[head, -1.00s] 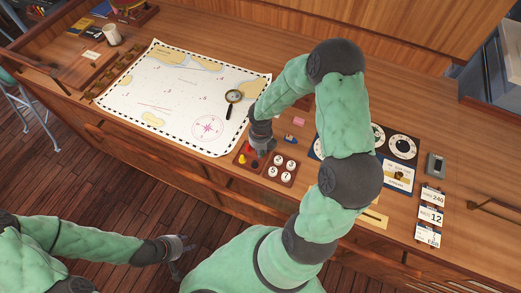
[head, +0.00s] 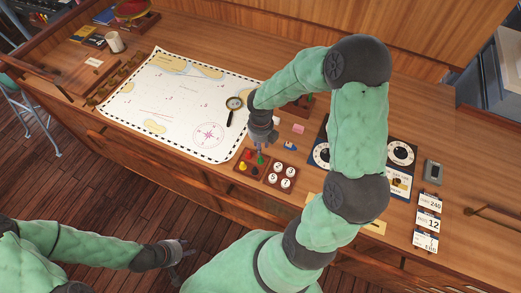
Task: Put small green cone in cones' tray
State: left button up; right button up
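The cones' tray (head: 236,172) is a small dark red-brown tray at the front edge of the desk. In it I see a red piece (head: 249,155), a yellow piece (head: 243,166) and a dark piece near its front. The small green cone (head: 261,159) shows at the tray's right side, upright, just below my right gripper (head: 261,145). The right gripper points down over the tray; its fingertips are too small to tell whether they touch the cone. My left gripper (head: 178,254) is low at the left, over the floor, fingers apart and empty.
A tray of white numbered discs (head: 282,175) adjoins on the right. A chart (head: 180,105) with a magnifier (head: 234,104) lies to the left. A pink block (head: 298,128), a small blue item (head: 290,146) and a dial panel (head: 403,153) lie to the right.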

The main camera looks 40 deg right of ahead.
jog(key=shift+r, duration=1.4)
